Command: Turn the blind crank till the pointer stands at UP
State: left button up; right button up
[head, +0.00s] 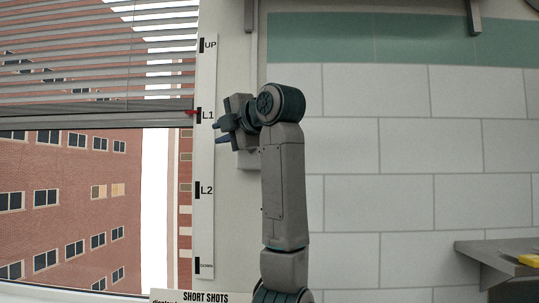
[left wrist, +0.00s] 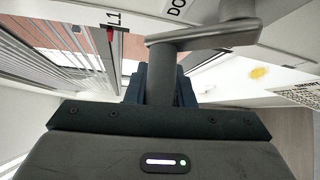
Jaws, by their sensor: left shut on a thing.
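The red pointer (head: 191,112) stands at the L1 mark on the white scale strip (head: 204,150), which reads UP, L1, L2 and DOWN from top to bottom. The blind (head: 90,60) hangs with its lower edge near L1. My left gripper (head: 224,131) is just right of the strip, in front of the wall. In the left wrist view the gripper (left wrist: 160,92) is shut on the grey knob of the crank (left wrist: 205,36), whose arm reaches right to a hub. In the head view my arm hides most of the crank. My right gripper is not in view.
A window (head: 70,200) with a brick building outside is at the left. A SHORT SHOTS sign (head: 203,296) stands at the bottom. A grey shelf (head: 495,251) with a yellow thing (head: 529,260) juts out at the lower right. The tiled wall between is clear.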

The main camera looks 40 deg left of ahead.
pick_arm(q)
jog(key=shift+w+a+f+b, duration=0.15)
jog(key=shift+f+b, duration=0.2)
jog(key=shift+f, duration=0.35)
jog(key=shift+o, duration=0.4)
jog(key=shift+f+b, duration=0.45)
jog(key=shift+f, duration=0.05)
jog(key=shift+s+a+f, duration=0.15)
jog(key=shift+s+a, duration=0.05)
jog(key=shift+s, duration=0.05)
jog(key=shift+c, duration=0.6)
jog(key=shift+o, duration=0.2)
jog(key=shift+w, duration=0.15)
jog(key=shift+w+d, duration=0.1)
jog(key=shift+d, duration=0.05)
jog(key=shift+c, duration=0.2)
notch_tip(320, 180, down, 2)
jog(key=shift+w+d+f+b, duration=0.1)
jog(key=shift+d+b, duration=0.05)
jog(key=shift+b, duration=0.95)
